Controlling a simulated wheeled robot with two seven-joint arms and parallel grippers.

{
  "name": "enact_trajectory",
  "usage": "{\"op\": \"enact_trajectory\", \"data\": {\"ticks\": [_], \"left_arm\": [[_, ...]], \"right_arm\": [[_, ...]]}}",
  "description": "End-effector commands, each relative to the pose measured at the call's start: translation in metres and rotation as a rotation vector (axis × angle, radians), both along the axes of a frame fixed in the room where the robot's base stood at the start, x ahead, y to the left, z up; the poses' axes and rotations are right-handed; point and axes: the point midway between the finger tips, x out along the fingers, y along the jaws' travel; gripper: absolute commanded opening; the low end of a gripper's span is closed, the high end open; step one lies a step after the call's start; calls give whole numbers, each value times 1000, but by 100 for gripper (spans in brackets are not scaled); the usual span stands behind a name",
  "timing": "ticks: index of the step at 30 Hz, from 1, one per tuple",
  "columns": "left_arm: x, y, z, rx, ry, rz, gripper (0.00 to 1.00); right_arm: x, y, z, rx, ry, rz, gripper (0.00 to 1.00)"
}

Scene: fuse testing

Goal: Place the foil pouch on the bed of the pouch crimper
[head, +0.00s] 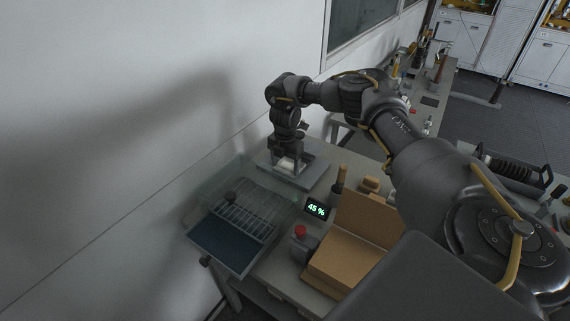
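My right arm reaches in from the right, and its gripper (289,152) points down over a low grey plate-like device (311,178) near the wall, which may be the pouch crimper. A small pale piece (287,164) shows just under the fingertips, on or just above that device. It may be the foil pouch, but it is too small and partly covered to be sure. I cannot tell whether the fingers are shut on it. My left gripper is out of view.
In front stand a clear-walled chamber with a wire rack (250,212), a display reading 45 % (317,208), a grey box with a red button (300,231) and an open cardboard box (338,262). A dark-handled tool (340,180) stands close right of the gripper.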

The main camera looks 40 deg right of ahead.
Motion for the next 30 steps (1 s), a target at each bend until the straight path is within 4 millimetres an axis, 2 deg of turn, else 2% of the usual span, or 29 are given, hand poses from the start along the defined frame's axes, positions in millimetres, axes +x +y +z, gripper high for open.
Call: {"op": "enact_trajectory", "data": {"ticks": [8,13,20,24,30], "left_arm": [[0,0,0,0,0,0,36],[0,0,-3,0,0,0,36],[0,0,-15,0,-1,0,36],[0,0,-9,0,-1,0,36],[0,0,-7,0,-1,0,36]], "right_arm": [[0,0,0,0,0,0,76],[0,0,9,0,-1,-1,76],[1,0,54,0,-5,0,76],[1,0,87,-3,-5,2,76],[0,0,114,-2,-2,1,76]]}}
